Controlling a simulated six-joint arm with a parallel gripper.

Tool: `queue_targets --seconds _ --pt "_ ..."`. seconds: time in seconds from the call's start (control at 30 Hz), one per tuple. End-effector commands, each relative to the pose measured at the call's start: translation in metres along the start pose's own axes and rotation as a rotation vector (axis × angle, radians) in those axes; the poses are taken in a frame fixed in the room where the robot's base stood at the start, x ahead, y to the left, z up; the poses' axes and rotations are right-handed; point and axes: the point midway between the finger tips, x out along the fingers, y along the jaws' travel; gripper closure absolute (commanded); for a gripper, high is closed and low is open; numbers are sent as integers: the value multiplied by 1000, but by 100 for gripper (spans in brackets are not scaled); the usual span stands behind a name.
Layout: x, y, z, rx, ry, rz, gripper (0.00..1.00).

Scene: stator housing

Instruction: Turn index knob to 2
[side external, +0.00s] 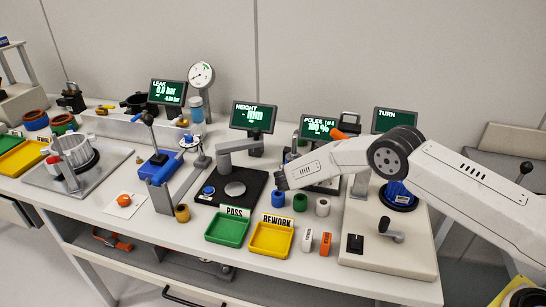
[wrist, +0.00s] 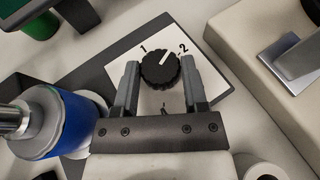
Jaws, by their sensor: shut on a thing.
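The black ribbed index knob (wrist: 160,70) sits on a white label plate (wrist: 205,92) marked 1 and 2 in the wrist view. Its white pointer line slants up and right, between the two numbers and closer to the 2 (wrist: 182,48) than to the 1 (wrist: 143,50). My gripper (wrist: 160,64) is shut on the knob, with one finger on its left side and one on its right. In the side view my gripper (side external: 281,179) is low over the bench, and I cannot make out the knob there.
A blue-banded cylinder (wrist: 68,122) lies close to my left finger. A pale raised block (wrist: 265,50) stands to the right. In the side view, a green PASS tray (side external: 212,238), a yellow REWORK tray (side external: 254,250) and a white ring (side external: 322,207) stand in front.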

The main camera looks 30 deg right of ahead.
Motion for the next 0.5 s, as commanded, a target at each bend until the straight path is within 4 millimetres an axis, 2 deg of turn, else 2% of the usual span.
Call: queue_targets --seconds 0.5 --pt "0 2 3 31 0 -66 100"
